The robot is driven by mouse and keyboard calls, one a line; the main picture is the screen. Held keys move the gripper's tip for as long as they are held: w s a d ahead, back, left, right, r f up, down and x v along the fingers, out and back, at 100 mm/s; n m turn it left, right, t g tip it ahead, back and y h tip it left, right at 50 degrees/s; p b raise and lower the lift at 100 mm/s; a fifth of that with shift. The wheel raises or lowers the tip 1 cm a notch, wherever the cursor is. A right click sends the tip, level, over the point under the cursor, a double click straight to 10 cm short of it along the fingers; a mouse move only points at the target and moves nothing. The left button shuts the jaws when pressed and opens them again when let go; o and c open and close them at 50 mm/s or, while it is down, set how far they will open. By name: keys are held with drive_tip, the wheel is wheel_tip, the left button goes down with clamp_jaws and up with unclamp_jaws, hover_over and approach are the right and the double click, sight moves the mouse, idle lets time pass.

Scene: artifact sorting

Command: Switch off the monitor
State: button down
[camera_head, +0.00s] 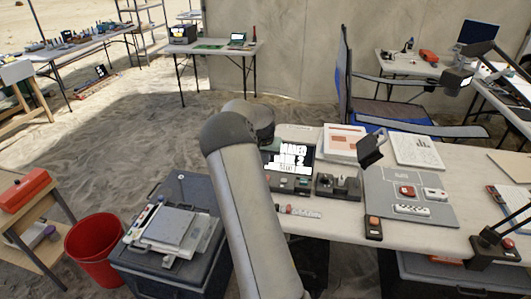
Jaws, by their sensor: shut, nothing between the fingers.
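A lit monitor (289,161) with white text on a dark screen stands on the near white table, just right of my arm. Its left side is partly covered by my arm. A dark box with knobs or levers (338,186) sits right of it. A small dark box with an orange-red button (373,227) is at the table's front edge. A second monitor (477,32) with a dark blue screen stands on the back right table. I cannot tell which control belongs to which monitor. My gripper does not show; my arm's upper links hide what lies behind them.
A blue chair (385,112) stands beyond. A dark case (150,275) and red bucket (92,240) are left.

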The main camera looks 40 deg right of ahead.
drive_tip(key=x, duration=0.4)
drive_tip(key=p+x, duration=0.1)
drive_tip(key=x, duration=0.1)
drive_tip(key=shift+s+a+f, duration=0.15)
drive_tip(key=shift+s+a, duration=0.1)
drive_tip(key=shift+a, duration=0.1)
drive_tip(key=shift+x, duration=0.75)
drive_tip(key=shift+s+a+f, duration=0.1)
drive_tip(key=shift+s+a, duration=0.1)
